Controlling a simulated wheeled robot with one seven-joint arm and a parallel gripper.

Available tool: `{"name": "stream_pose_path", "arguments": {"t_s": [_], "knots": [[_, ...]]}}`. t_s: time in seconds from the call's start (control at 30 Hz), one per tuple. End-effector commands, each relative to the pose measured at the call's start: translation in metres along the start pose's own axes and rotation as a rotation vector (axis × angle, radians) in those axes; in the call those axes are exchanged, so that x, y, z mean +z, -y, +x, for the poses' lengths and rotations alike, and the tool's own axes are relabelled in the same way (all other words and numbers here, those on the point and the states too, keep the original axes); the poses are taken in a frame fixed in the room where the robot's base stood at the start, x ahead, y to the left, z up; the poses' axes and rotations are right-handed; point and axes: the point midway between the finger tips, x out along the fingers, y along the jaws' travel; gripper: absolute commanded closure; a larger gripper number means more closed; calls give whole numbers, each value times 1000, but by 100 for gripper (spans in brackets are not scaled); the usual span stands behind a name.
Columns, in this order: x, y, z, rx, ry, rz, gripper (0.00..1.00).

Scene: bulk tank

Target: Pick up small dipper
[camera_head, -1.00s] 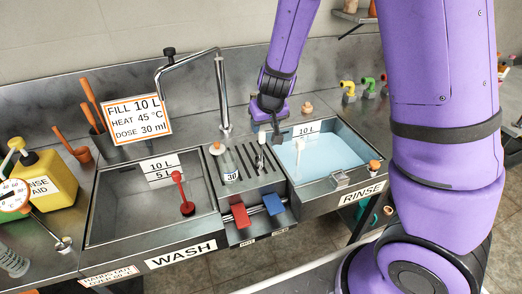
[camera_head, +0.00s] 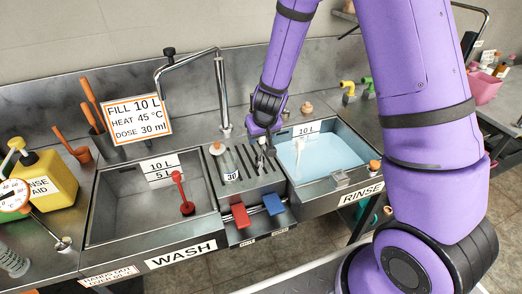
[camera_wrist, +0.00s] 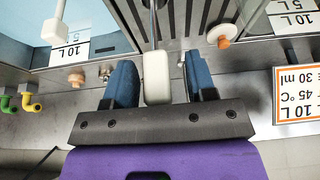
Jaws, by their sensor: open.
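The small dipper, standing on the slatted drain strip between the two basins, appears to be the thing with a metal stem (camera_head: 261,158). In the wrist view its pale, rounded grip (camera_wrist: 157,78) lies between my two blue fingers, with the metal stem running away toward the top edge. My gripper (camera_head: 264,139) is open and points down over this strip. In the wrist view my gripper (camera_wrist: 158,84) has a finger on each side of the grip, with a gap at the right; contact on the left is unclear. The dipper's lower end is hard to make out.
The wash basin (camera_head: 120,222) holds a red-handled item (camera_head: 180,190). The rinse basin (camera_head: 348,132) holds blue water and a white-handled item (camera_head: 299,150). A faucet (camera_head: 222,95) rises behind.

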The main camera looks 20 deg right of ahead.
Motion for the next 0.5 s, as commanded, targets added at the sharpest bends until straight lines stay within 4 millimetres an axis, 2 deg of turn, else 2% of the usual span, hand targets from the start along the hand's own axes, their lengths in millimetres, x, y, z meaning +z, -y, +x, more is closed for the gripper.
{"name": "stream_pose_path", "arguments": {"t_s": [0.3, 0.5], "knots": [[0, 0, 2, 0, 0, 1, 49], [0, 0, 2, 0, 0, 0, 95]]}}
